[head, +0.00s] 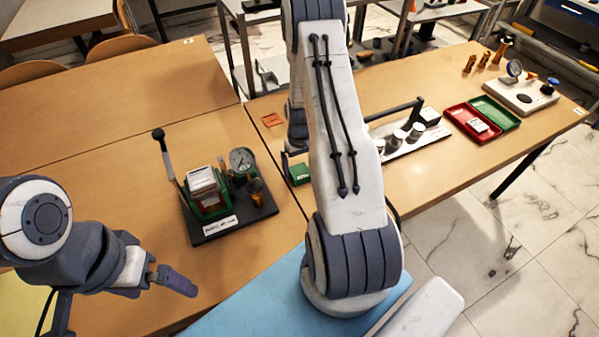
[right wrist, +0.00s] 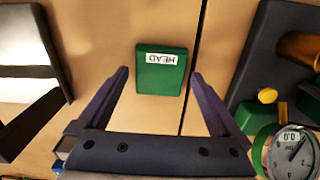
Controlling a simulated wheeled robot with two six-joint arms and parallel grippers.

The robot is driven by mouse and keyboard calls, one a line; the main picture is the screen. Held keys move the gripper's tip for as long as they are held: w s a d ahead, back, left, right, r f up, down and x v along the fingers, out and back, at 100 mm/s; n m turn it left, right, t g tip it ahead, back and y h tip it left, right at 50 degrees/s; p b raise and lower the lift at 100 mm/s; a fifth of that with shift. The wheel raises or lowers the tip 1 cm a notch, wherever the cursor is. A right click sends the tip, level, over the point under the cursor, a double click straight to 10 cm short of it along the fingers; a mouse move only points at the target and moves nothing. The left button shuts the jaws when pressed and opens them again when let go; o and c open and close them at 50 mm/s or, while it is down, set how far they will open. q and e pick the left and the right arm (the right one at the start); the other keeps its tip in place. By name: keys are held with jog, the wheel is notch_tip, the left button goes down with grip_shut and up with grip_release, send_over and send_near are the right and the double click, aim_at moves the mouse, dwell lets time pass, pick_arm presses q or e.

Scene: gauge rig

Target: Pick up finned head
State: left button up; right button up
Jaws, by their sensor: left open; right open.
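In the head view my right arm hides most of that gripper. My left gripper (head: 184,287) is open at lower left, away from the rig.
The rig has a black-handled lever (head: 163,150), a dial gauge (head: 242,160) and a brass cylinder (head: 256,189). To the right are white-topped cylinders (head: 398,136), a red tray (head: 462,112) and a green tray (head: 508,120). The left table is largely clear.

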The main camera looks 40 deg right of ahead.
jog(key=shift+f, duration=0.5)
jog(key=c, duration=1.5)
jog(key=shift+r, duration=0.2)
